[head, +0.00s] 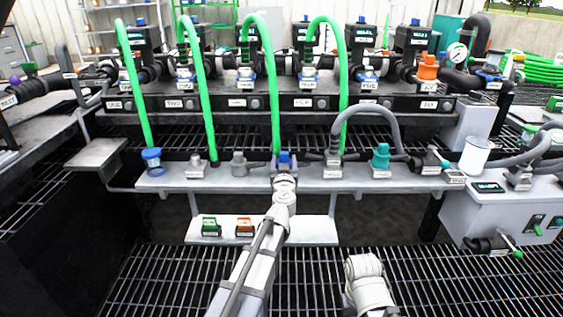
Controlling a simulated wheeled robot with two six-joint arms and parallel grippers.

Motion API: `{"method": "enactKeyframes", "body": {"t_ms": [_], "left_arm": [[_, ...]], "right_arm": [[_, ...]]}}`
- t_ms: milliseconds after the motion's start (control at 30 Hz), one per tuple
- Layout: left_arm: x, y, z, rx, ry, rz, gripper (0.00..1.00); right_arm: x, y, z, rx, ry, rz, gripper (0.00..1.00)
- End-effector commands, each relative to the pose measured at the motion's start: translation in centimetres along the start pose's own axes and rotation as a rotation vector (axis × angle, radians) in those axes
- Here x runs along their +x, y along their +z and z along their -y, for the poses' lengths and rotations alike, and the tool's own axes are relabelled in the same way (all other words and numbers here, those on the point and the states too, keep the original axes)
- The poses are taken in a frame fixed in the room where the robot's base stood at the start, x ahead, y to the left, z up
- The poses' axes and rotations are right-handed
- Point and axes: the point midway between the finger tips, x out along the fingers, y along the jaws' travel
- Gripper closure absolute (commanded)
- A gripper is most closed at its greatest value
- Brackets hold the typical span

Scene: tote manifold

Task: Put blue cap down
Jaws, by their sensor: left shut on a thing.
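My left gripper (285,166) is over the middle of the grey shelf (215,184). It is shut on a small blue cap (285,156), which shows just beyond the gripper. The gripper hides the cap's lower part, so I cannot tell whether the cap touches the shelf. A link of my right arm shows at the bottom, right of centre; its gripper jaws are not visible.
A blue-topped cup (151,161) stands at the shelf's left. A grey fitting (239,163) is left of my gripper; a grey valve (333,158) and a teal fitting (381,156) are right. Green hoses (273,100) arch behind. A lower shelf (275,232) holds small green and orange items.

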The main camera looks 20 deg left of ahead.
Motion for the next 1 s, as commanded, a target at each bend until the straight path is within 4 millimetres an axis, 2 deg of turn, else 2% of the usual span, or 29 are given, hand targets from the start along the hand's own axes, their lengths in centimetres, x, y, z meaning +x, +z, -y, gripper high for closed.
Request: {"method": "enactKeyframes", "body": {"t_ms": [200, 233, 467, 867, 1000], "left_arm": [[0.0, 0.4, 0.0, 0.000, 0.000, 0.000, 0.96], [0.0, 0.3, 0.0, 0.000, 0.000, 0.000, 0.30], [0.0, 0.3, 0.0, 0.000, 0.000, 0.000, 0.05], [0.0, -0.1, 0.0, 0.000, 0.000, 0.000, 0.03], [-1.4, 0.0, 0.1, 0.000, 0.001, 0.000, 0.03]], "right_arm": [[0.4, 0.0, 0.0, 0.000, 0.000, 0.000, 0.74], [0.3, 0.0, 0.0, 0.000, 0.000, 0.000, 0.74], [0.2, 0.0, 0.0, 0.000, 0.000, 0.000, 0.74], [-0.1, 0.0, 0.0, 0.000, 0.000, 0.000, 0.74], [0.0, 0.0, 0.0, 0.000, 0.000, 0.000, 0.74]]}}
